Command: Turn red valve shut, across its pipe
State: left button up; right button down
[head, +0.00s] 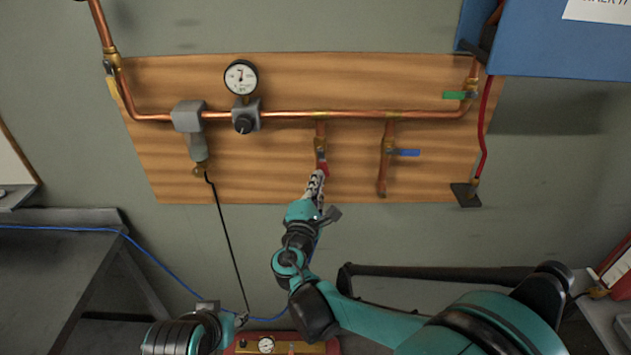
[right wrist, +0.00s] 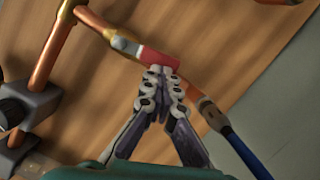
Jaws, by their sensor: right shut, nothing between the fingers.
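The red valve handle (head: 323,169) is on the short copper branch pipe (head: 320,130) that drops from the long horizontal pipe. In the right wrist view the red handle (right wrist: 160,58) lies roughly along its pipe, at a slight angle. My right gripper (head: 315,184) reaches up from below to the handle. Its fingertips (right wrist: 162,78) are together with nothing between them, at the handle's free end; whether they touch it I cannot tell. They hide part of the pipe behind. My left gripper (head: 241,320) is low in the head view, away from the valve, too small to judge.
A blue handle (head: 404,153) sticks out sideways from the neighbouring branch, right of the red one. A green handle (head: 454,95) is further right. A gauge (head: 241,77) and grey fittings sit left. A blue cabinet (head: 560,40) juts out top right. A black cable (head: 226,235) hangs left.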

jog(key=shift+d+n+t+y+b, duration=0.35)
jog(key=shift+d+n, duration=0.5)
jog(key=shift+n, duration=0.65)
jog(key=shift+d+r+n, duration=0.1)
jog(key=shift+d+n, duration=0.3)
jog(key=shift+n, duration=0.5)
jog(key=shift+d+r+n+t+y, duration=0.2)
jog(key=shift+d+n+t+y, duration=0.2)
jog(key=shift+n, duration=0.7)
jog(key=shift+d+r+n+y, duration=0.25)
jog(key=shift+d+n+y, duration=0.1)
jog(key=shift+n, duration=0.55)
jog(key=shift+d+r+n+y, duration=0.2)
jog(key=shift+d+n, duration=0.15)
jog(key=shift+n, duration=0.55)
jog(key=shift+d+r+n+t+y, duration=0.15)
jog(key=shift+d+r+n+y, duration=0.2)
jog(key=shift+n, duration=0.65)
jog(key=shift+d+r+n+t+y, duration=0.1)
jog(key=shift+d+r+n+y, duration=0.2)
jog(key=shift+n, duration=0.7)
dwell(0.7)
